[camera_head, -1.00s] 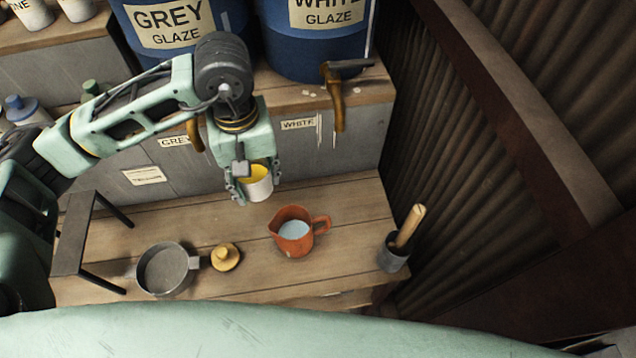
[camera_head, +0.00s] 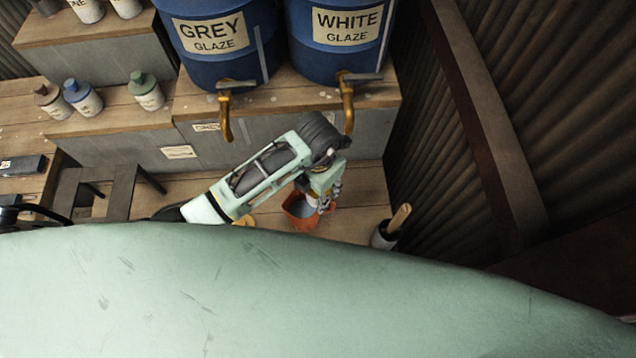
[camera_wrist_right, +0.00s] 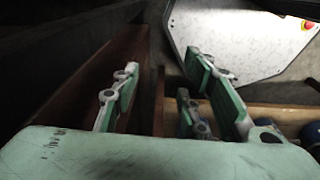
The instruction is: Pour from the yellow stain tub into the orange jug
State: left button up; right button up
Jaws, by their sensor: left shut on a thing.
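My left gripper (camera_head: 326,200) reaches in from the left and is shut on the white stain tub (camera_head: 311,201), with the fingers pointing down at the orange jug. Only a small pale part of the tub shows, so its tilt and any flow from it cannot be made out. The orange jug (camera_head: 301,221) stands on the bench under the gripper, its top partly covered by the gripper and tub. My right gripper (camera_wrist_right: 168,92) shows in the right wrist view with its fingers wide apart and nothing between them.
A grey pot with a brush or handle (camera_head: 385,234) stands right of the jug. A yellow lid (camera_head: 244,220) shows partly behind my arm. Blue grey-glaze (camera_head: 208,64) and white-glaze (camera_head: 340,62) barrels with taps stand behind. A corrugated wall rises at right.

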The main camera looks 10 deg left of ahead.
pick_arm(q)
jog(key=shift+d+f+t+h, duration=0.15)
jog(key=shift+f+t+h, duration=0.15)
jog(key=shift+f+h, duration=0.85)
jog(key=shift+w+d+r+t+h, duration=0.2)
jog(key=shift+r+t+h, duration=0.15)
jog(key=shift+h, duration=0.4)
jog(key=shift+s, duration=0.1)
jog(key=shift+f+h+b, duration=0.1)
jog(key=shift+h+b, duration=0.2)
jog(key=shift+b, duration=0.05)
jog(key=shift+r+h, duration=0.2)
jog(key=shift+h, duration=0.1)
pick_arm(e)
jog(key=shift+s+a+f, duration=0.3)
jog(key=shift+f, duration=0.2)
pick_arm(q)
jog(key=shift+d, duration=0.1)
pick_arm(e)
jog(key=shift+w, duration=0.1)
